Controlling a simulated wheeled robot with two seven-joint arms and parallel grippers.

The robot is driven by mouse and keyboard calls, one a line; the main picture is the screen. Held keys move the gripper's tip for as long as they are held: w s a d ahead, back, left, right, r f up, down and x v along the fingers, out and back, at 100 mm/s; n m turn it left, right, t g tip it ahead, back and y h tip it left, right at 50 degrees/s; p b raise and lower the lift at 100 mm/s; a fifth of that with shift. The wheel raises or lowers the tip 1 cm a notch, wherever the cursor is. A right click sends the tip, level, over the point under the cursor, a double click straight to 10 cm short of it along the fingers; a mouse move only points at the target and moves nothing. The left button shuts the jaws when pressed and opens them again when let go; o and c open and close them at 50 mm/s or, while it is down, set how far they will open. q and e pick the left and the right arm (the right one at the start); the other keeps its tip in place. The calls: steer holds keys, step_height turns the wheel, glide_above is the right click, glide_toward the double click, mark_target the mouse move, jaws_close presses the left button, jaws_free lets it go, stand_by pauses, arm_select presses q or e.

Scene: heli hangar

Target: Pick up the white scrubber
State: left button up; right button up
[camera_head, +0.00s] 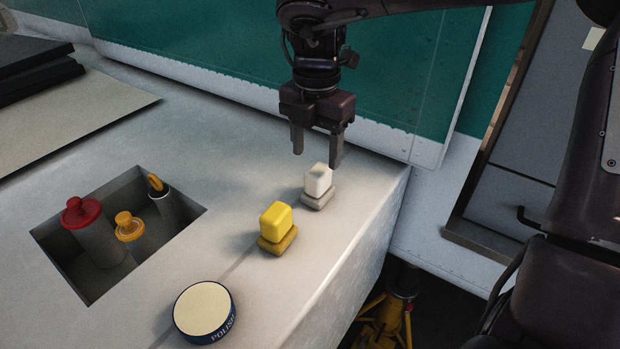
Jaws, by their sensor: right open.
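The white scrubber (317,181) stands on the pale worktop near its right edge. It has a white block on top and a greyish pad below. My right gripper (316,158) points down just above and behind it, its two fingers spread apart with nothing between them. The fingertips are near the top of the white block; I cannot tell whether they touch it. My left gripper is not in view.
A yellow scrubber (276,222) stands close to the white one, nearer me. A round polish tin (204,311) lies at the front. A recess (70,268) at left holds several bottles. A green panel (200,40) rises behind. The worktop drops off at right.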

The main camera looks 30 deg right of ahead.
mark_target(321, 171)
steer(key=shift+s+f, duration=0.1)
steer(key=shift+f, duration=0.45)
steer(key=shift+s+f+p, duration=0.25)
steer(key=shift+s+p, duration=0.05)
steer(key=shift+p, duration=0.05)
steer(key=shift+s+f+p, duration=0.2)
steer(key=shift+f+p, duration=0.25)
steer(key=shift+f, duration=0.15)
steer(key=shift+s+f+p, duration=0.15)
steer(key=shift+f+p, duration=0.25)
steer(key=shift+f, duration=0.15)
steer(key=shift+w+f, duration=0.2)
steer(key=shift+f, duration=0.35)
steer(key=shift+w+f, duration=0.15)
steer(key=shift+f, duration=0.35)
steer(key=shift+w+f, duration=0.1)
steer(key=shift+f, duration=0.1)
steer(key=shift+c, duration=0.2)
steer(key=shift+s+r, duration=0.15)
steer(key=shift+s, duration=0.05)
steer(key=c, duration=1)
steer(key=shift+w, duration=0.1)
